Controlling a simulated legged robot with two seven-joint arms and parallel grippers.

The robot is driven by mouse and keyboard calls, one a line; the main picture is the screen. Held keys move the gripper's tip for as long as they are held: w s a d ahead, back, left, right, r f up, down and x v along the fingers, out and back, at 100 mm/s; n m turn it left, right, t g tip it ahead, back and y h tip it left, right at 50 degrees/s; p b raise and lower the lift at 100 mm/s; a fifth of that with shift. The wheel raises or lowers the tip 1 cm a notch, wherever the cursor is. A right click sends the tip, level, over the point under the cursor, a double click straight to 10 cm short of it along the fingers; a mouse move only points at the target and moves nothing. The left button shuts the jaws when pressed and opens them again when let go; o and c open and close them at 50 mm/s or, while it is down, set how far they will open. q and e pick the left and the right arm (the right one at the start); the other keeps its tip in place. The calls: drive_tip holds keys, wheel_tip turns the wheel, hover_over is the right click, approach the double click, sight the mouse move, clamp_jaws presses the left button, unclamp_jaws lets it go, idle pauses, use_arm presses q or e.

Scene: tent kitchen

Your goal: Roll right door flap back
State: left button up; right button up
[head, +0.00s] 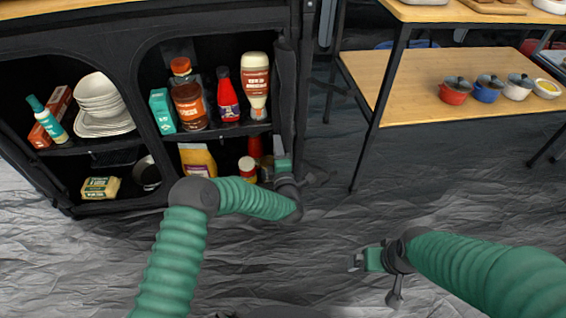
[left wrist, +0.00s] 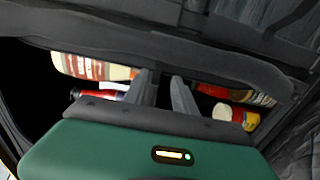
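The dark fabric cabinet has two arched openings. A black strip of fabric, which looks like the right door flap (head: 286,80), hangs along the right edge of the right opening. In the left wrist view the flap (left wrist: 150,46) crosses the picture just beyond my fingertips. My left gripper (head: 283,160) is near the lower right corner of that opening, below the hanging flap. Its two fingers (left wrist: 163,78) are apart with no fabric clearly between them; whether they touch the flap is unclear. My right gripper (head: 356,262) is over the floor, away from the cabinet; its fingers are too small to judge.
Shelves behind the opening hold bottles (head: 255,85), a yellow bag (head: 198,160) and a jar (head: 247,168), close to my left gripper. A wooden table (head: 410,85) with several small pots stands at the right. The crumpled grey floor between is clear.

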use_arm(q)
drive_tip(key=d+p+v, duration=0.1)
drive_tip(key=p+v, duration=0.6)
drive_tip(key=v, duration=0.8)
drive_tip(key=shift+w, duration=0.15)
drive_tip(key=shift+r, duration=0.15)
